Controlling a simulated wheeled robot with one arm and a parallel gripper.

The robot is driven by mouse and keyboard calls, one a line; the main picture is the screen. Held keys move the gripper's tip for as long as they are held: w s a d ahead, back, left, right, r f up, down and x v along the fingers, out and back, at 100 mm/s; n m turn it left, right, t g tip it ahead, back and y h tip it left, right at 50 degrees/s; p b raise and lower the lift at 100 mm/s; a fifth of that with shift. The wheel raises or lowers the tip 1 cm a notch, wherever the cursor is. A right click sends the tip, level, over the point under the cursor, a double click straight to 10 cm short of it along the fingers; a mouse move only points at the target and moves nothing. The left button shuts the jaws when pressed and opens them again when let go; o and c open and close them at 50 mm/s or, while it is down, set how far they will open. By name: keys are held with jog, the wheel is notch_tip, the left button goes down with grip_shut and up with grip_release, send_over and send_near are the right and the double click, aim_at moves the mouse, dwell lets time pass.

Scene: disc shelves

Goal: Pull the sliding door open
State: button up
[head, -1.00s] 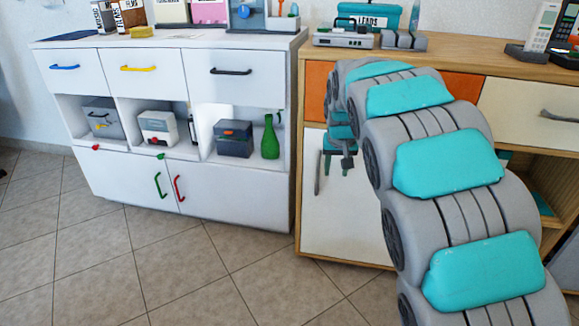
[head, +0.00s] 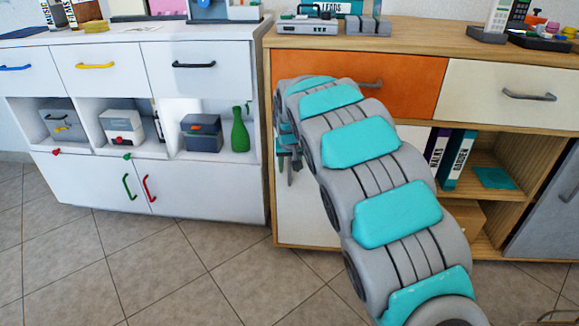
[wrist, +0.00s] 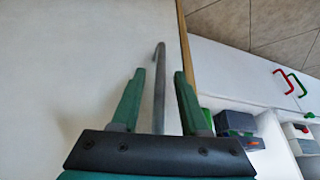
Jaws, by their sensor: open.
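The sliding door (head: 302,222) is a white panel on the lower left of the wooden cabinet, largely behind my arm in the head view. Its upright grey bar handle (wrist: 159,90) shows in the wrist view near the door's edge. My gripper (wrist: 157,85) is open, with one green finger on each side of the handle and visible gaps between them. The handle looks unheld. In the head view my gripper (head: 289,157) is small, in front of the door's left part and partly hidden by my arm.
An orange drawer (head: 420,84) is above the door, and a pale drawer (head: 508,94) is right of it. Right of my arm, an open shelf holds books (head: 456,160). A white cabinet (head: 205,190) stands to the left. Tiled floor (head: 185,255) is clear in front.

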grip_shut()
dwell(0.3)
dwell(1.1)
